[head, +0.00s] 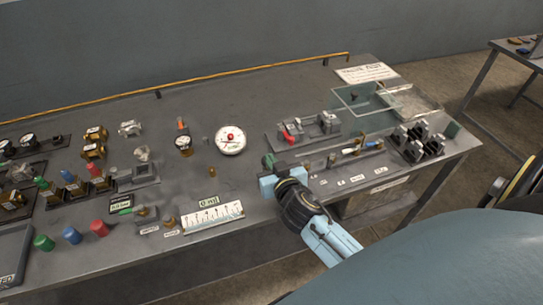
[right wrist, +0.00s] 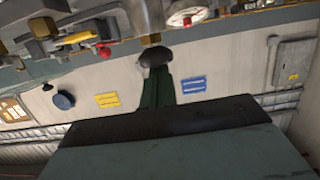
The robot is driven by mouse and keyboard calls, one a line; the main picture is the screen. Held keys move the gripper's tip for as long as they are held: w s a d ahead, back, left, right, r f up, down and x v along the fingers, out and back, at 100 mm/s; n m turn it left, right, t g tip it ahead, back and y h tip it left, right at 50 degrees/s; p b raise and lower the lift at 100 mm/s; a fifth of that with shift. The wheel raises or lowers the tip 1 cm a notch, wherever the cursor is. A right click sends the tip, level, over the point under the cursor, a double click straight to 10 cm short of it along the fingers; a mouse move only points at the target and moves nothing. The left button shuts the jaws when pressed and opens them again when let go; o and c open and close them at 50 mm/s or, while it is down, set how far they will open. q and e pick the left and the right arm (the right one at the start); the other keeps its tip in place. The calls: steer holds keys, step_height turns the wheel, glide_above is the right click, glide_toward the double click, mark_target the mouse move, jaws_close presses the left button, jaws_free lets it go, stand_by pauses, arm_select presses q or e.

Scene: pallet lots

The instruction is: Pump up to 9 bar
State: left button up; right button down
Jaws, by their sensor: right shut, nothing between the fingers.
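My right gripper (head: 268,161) is low over the middle of the grey bench, right of the large round gauge. Its green fingers also show in the right wrist view (right wrist: 160,85), shut with nothing between them. A dark round knob (right wrist: 154,57) under a metal cylinder (right wrist: 150,16) appears at the fingertips; I cannot tell whether they touch. The large white gauge (head: 231,139) has a red centre; its reading is too small to make out. I cannot clearly identify the pump. My left gripper is out of view.
A white ruled scale (head: 213,218) lies at the front edge. Brass and steel fittings (head: 94,143) and coloured caps (head: 72,235) crowd the left. A grey fixture (head: 303,131) and clear tray (head: 412,103) are at right. Bare bench lies behind the gauges.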

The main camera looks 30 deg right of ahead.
steer(key=shift+s+f, duration=0.1)
steer(key=shift+f, duration=0.05)
step_height(320, 180, up, 5)
steer(key=p, duration=0.5)
steer(key=b+v, duration=0.2)
steer(key=v, duration=0.7)
steer(key=shift+s, duration=0.4)
steer(key=shift+f, duration=0.1)
stand_by(0.7)
step_height(320, 180, up, 3)
steer(key=shift+d+r, duration=0.1)
steer(key=shift+r, duration=0.05)
stand_by(0.4)
